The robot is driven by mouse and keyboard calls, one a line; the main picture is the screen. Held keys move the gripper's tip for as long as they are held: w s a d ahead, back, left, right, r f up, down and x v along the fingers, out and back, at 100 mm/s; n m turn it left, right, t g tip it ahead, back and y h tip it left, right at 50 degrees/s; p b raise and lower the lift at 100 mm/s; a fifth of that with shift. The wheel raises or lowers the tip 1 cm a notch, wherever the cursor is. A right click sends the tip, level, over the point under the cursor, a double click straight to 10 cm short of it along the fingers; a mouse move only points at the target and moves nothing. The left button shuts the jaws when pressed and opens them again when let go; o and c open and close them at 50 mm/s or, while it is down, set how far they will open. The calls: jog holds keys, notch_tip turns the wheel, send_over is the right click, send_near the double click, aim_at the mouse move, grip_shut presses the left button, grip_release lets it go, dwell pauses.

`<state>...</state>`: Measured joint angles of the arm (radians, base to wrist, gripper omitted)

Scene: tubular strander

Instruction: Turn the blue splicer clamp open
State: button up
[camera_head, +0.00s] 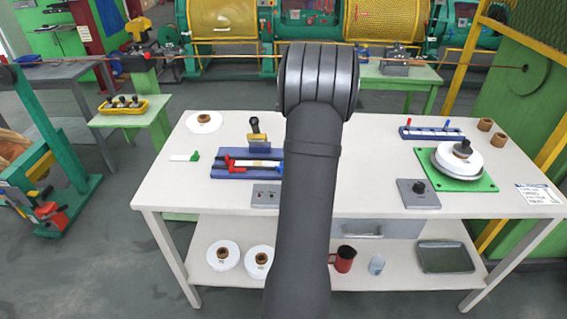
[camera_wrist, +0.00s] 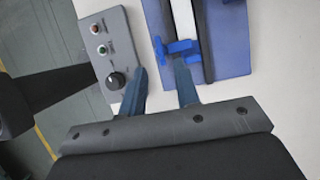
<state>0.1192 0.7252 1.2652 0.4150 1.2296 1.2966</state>
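The blue splicer clamp (camera_wrist: 180,47) shows in the wrist view as a small blue piece with a short upright tab, beside a dark strip on the splicer's blue base (camera_wrist: 228,40). My gripper (camera_wrist: 159,67) is open, its two fingers apart with nothing seen between them. The right fingertip is just below the clamp; I cannot tell whether it touches. The left fingertip lies beside the grey control box. In the head view the splicer's blue base (camera_head: 237,174) carries a red clamp (camera_head: 229,163).
The grey control box (camera_wrist: 108,50) with two buttons and a black knob is close left of my fingers. A yellow block with a dark handle (camera_head: 257,136) stands behind the splicer. A green plate (camera_head: 481,184) with a white reel is at right.

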jog(key=x, duration=0.6)
grip_shut()
